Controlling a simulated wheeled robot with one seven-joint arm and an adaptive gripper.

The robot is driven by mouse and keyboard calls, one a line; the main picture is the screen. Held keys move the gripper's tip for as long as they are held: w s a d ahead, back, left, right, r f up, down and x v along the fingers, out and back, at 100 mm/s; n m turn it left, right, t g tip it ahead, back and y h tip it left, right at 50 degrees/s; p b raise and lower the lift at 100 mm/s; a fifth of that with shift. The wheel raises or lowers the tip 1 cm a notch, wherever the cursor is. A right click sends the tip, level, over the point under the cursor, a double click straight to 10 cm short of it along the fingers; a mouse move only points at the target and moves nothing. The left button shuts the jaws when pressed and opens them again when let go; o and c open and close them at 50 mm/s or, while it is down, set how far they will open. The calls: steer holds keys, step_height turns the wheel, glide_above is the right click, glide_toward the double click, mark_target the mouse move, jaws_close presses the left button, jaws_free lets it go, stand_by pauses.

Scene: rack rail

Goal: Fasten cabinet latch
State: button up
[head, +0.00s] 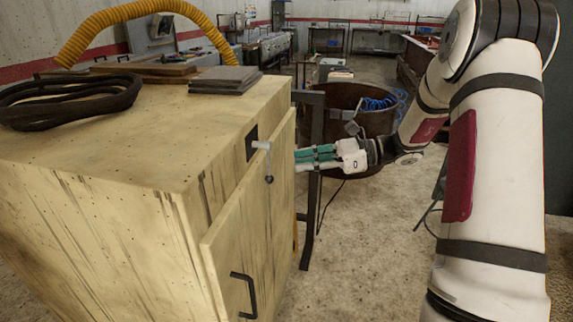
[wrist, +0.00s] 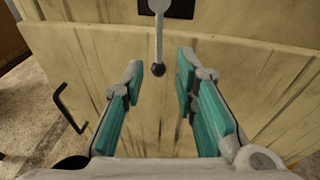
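The pale wooden cabinet (head: 120,210) stands at left, its door (head: 250,225) facing my arm. The door's near edge stands out from the cabinet body; I cannot tell if it is fully closed. The latch (head: 262,145) is a grey lever on a dark plate near the door's top edge. In the wrist view its lever (wrist: 159,35) hangs down, ending in a dark ball. My gripper (head: 300,160) is open and empty, its green-padded fingers pointing at the door. In the wrist view the ball appears between the fingertips, apart from both.
A black door handle (head: 245,295) sits low on the door. A coiled black cable (head: 70,98), dark plates (head: 226,79) and a yellow hose (head: 130,12) are on or above the cabinet top. A brown round bin (head: 345,98) stands behind my gripper.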

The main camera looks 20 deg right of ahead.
steer(key=shift+v, duration=2.5)
steer(key=s+a+r+n+g+h+p, duration=0.1)
steer(key=s+a+r+n+g+h, duration=0.2)
steer(key=s+a+n, duration=0.3)
steer(key=s+a+r+n+g+h+p, duration=0.1)
steer(key=s+a+r+n+g+h, duration=0.25)
steer(key=s+a, duration=0.5)
steer(key=s+r+n+t+h+p, duration=0.2)
steer(key=s+n+h, duration=0.6)
steer(key=s+n, duration=0.5)
steer(key=shift+s+d+r+t, duration=0.35)
steer(key=shift+s+r+t, duration=0.55)
steer(key=shift+s, duration=0.8)
steer(key=shift+f, duration=0.2)
